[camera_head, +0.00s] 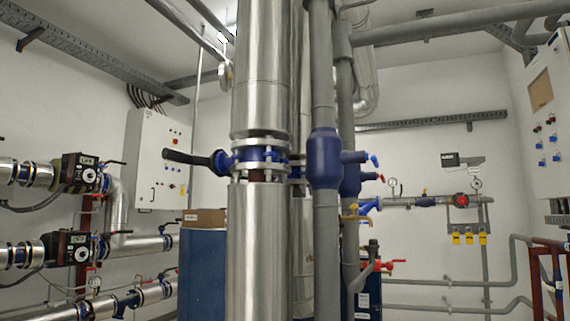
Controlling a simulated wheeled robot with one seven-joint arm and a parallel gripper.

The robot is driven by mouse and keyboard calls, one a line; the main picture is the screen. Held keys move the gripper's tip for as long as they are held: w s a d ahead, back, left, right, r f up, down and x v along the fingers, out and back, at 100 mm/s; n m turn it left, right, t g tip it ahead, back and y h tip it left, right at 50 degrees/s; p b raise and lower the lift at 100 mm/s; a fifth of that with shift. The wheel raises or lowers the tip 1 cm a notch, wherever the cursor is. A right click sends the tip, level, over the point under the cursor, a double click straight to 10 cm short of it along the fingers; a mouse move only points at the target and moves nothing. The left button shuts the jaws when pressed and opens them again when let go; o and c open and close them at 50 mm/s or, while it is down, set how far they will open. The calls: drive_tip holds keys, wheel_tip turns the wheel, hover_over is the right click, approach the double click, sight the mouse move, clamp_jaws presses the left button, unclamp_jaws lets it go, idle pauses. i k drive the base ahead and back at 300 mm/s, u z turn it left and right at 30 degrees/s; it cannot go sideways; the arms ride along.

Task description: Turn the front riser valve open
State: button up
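The front riser valve (259,158) is a blue body between flanges on the thick, shiny vertical riser pipe (261,85) in the middle of the view. Its black lever handle (187,158) sticks out to the left, roughly level and across the pipe, from a blue neck (221,162). Nothing touches the handle. My gripper is not in view. A second blue valve body behind the riser is mostly hidden by it.
Grey vertical pipes with a blue fitting (324,158) stand right of the riser. A cardboard box (204,217) rests on a blue unit (204,275) behind. Pumps (80,173) and pipes line the left. A control cabinet (159,160) hangs on the back wall.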

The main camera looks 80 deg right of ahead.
sight(167, 153)
drive_tip(key=z, duration=1)
drive_tip(key=i, duration=1.8)
drive_tip(key=z, duration=3.5)
drive_tip(key=k, duration=0.85)
drive_tip(key=u, duration=1.45)
